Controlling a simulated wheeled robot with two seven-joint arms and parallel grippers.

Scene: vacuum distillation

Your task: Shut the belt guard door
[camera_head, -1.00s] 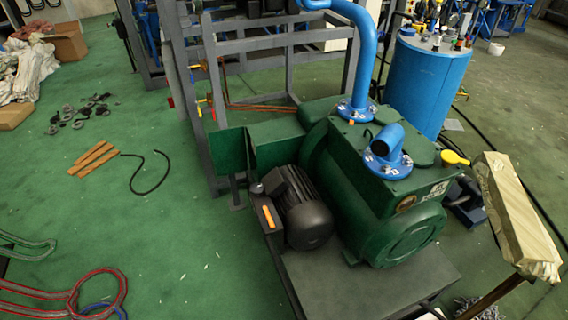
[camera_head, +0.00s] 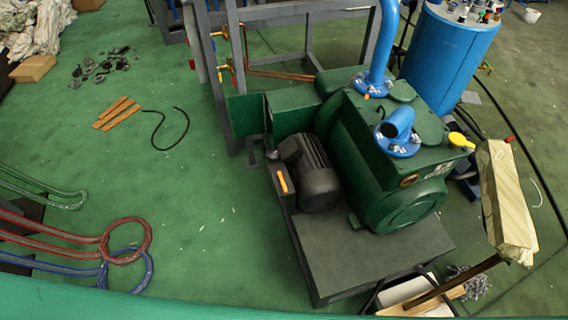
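The belt guard door (camera_head: 246,115) is a flat dark green panel at the left end of the green pump (camera_head: 385,155). It stands out to the left of the green belt guard housing (camera_head: 292,113), at an angle to it, and looks open. The hinge and the inside of the guard cannot be made out. Neither of my grippers is in view.
A black motor (camera_head: 313,178) sits in front of the guard on a dark base plate (camera_head: 375,250). A grey frame (camera_head: 219,85) stands close behind the door. Wooden strips (camera_head: 118,113) and red and blue hoses (camera_head: 125,242) lie left. Green floor between is mostly clear.

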